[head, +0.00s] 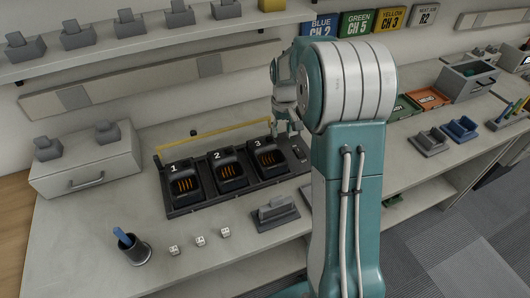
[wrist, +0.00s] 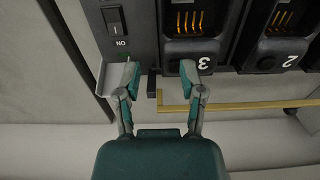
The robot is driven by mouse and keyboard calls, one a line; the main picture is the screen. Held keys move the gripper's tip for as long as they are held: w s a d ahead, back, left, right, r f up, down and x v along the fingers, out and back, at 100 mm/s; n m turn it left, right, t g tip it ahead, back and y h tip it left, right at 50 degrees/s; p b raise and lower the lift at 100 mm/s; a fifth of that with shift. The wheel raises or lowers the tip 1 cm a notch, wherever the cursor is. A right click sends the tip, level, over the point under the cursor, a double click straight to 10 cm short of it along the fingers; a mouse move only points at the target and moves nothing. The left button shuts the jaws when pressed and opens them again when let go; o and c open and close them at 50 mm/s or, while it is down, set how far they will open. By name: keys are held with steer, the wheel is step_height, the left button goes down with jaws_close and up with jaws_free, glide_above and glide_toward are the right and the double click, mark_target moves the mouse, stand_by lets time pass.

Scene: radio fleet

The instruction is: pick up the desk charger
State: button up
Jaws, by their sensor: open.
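A black charging bank (head: 185,212) with bays numbered 1, 2 and 3 sits on the counter. Bay 3 and an ON switch (wrist: 114,20) show in the wrist view. A grey cradle-like unit (head: 276,213) stands in front of the bank; I cannot tell which of these is the desk charger. My gripper (head: 287,130) is over the bank's back right part, partly hidden by my arm. In the wrist view my gripper (wrist: 158,72) is open, its fingers apart at the bank's back edge. A small dark upright piece (wrist: 152,84) shows between the fingers; contact is unclear.
A yellow bar (head: 215,134) runs behind the bank. Small dice (head: 200,241) and a dark cup (head: 133,249) stand at the front. A grey drawer box (head: 85,170) is at left, and shelves with several grey cradles (head: 78,34) are above. Trays (head: 430,142) lie right of my arm.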

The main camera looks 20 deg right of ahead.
mark_target(280, 150)
step_height(280, 150, down, 10)
steer(key=shift+a+f, duration=0.15)
steer(key=shift+f, duration=0.05)
jaws_close()
stand_by(0.4)
